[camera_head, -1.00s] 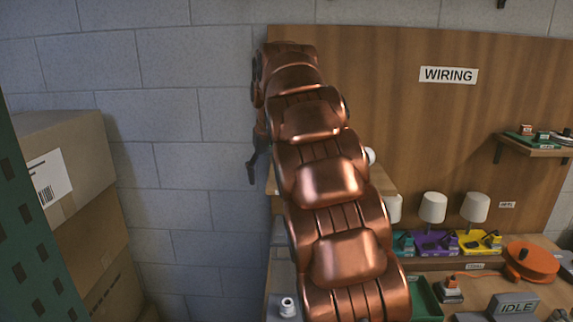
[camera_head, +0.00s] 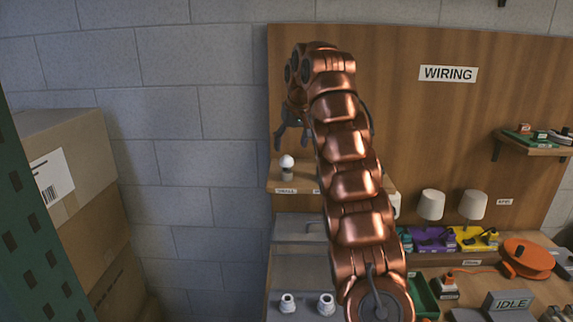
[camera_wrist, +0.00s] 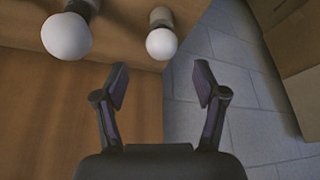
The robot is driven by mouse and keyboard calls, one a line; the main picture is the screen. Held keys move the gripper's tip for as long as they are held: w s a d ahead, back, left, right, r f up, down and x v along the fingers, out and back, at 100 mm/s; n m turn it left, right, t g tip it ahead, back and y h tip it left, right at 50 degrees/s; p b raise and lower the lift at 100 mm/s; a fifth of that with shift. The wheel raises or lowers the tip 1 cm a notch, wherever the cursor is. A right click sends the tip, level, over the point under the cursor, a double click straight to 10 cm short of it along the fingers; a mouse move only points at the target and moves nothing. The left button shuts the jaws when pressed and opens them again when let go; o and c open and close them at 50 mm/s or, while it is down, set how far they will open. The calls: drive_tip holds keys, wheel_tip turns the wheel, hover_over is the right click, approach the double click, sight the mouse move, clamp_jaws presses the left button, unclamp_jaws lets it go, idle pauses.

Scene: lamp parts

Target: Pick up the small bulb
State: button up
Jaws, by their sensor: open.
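The small bulb (camera_head: 287,161) has a white globe and a metallic base. It stands upright at the left end of the wooden shelf (camera_head: 307,182), behind a small label. My gripper (camera_head: 291,141) is above it in the head view, fingers pointing down, apart from the bulb. In the wrist view my gripper (camera_wrist: 162,88) is open and empty. There the small bulb (camera_wrist: 161,43) lies just beyond the gap between the fingertips. A larger white bulb (camera_wrist: 66,37) is to its left in the wrist view; my arm hides it in the head view.
The wooden back panel (camera_head: 400,130) rises behind the shelf. Two white sockets (camera_head: 307,303) stand on the lower bench. White-shaded lamps (camera_head: 452,206) and an orange reel (camera_head: 527,258) are at right. Stacked boxes (camera_head: 75,190) are at left. The space left of the shelf is clear.

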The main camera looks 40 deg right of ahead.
sight(287, 157)
drive_tip(key=shift+x, duration=1.2)
drive_tip(key=shift+p+x, duration=0.3)
drive_tip(key=shift+x, duration=2.45)
drive_tip(key=shift+a, duration=0.2)
drive_tip(key=c, duration=1.1)
drive_tip(key=shift+o, duration=0.2)
drive_tip(key=shift+r, duration=0.1)
